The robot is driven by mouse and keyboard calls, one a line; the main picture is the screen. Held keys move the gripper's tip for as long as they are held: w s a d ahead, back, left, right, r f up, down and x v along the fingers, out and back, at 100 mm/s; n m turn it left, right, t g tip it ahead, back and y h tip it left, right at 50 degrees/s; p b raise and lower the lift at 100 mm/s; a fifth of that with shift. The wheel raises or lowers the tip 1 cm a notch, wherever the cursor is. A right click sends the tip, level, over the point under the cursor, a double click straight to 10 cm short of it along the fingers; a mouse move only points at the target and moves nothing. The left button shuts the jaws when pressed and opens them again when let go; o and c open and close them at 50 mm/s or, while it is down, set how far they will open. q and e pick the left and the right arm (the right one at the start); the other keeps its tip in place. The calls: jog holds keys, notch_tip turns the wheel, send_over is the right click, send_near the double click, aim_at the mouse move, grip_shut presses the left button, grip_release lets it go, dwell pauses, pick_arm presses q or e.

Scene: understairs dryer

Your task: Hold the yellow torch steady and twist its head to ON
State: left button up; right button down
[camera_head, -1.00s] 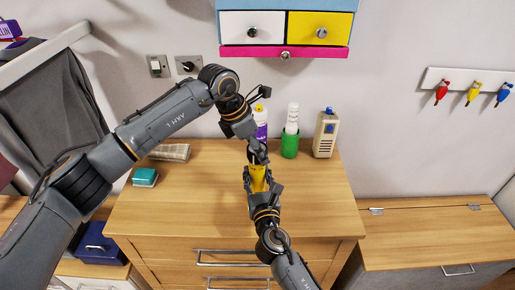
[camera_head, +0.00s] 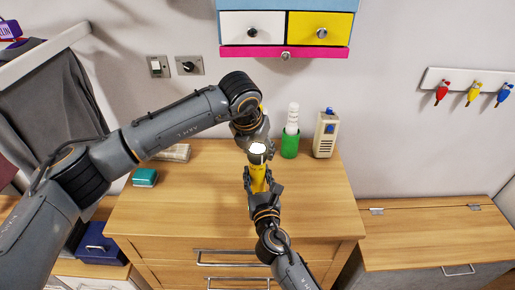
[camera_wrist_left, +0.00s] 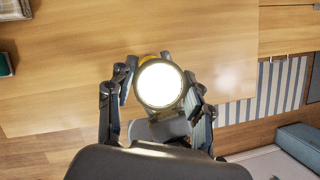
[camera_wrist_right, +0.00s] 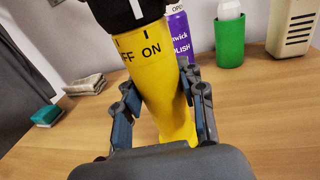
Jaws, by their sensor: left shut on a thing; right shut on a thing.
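The yellow torch (camera_head: 258,179) stands about upright above the wooden dresser top, lens up. My right gripper (camera_head: 261,188) is shut on its yellow body, which also shows in the right wrist view (camera_wrist_right: 168,90). My left gripper (camera_head: 257,149) is at the torch's head from above, shut on it. The lens (camera_wrist_left: 160,84) glows bright white between the left fingers. In the right wrist view the black head (camera_wrist_right: 125,12) has a white mark close to the tick above "ON"; "OFF" is partly cut off by the picture's angle.
A green cup (camera_head: 289,146) with a white bottle and a beige device (camera_head: 325,135) stand at the back of the dresser. A purple polish can (camera_wrist_right: 178,35) stands behind the torch. A teal sponge (camera_head: 145,177) lies at left. The dresser's right side is clear.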

pick_arm(q)
jog(key=shift+n, duration=0.3)
dwell(0.4)
jog(key=o, duration=1.2)
jog(key=v, duration=1.2)
jog(key=shift+s+d, duration=0.1)
pick_arm(e)
jog(key=c, duration=0.7)
grip_release()
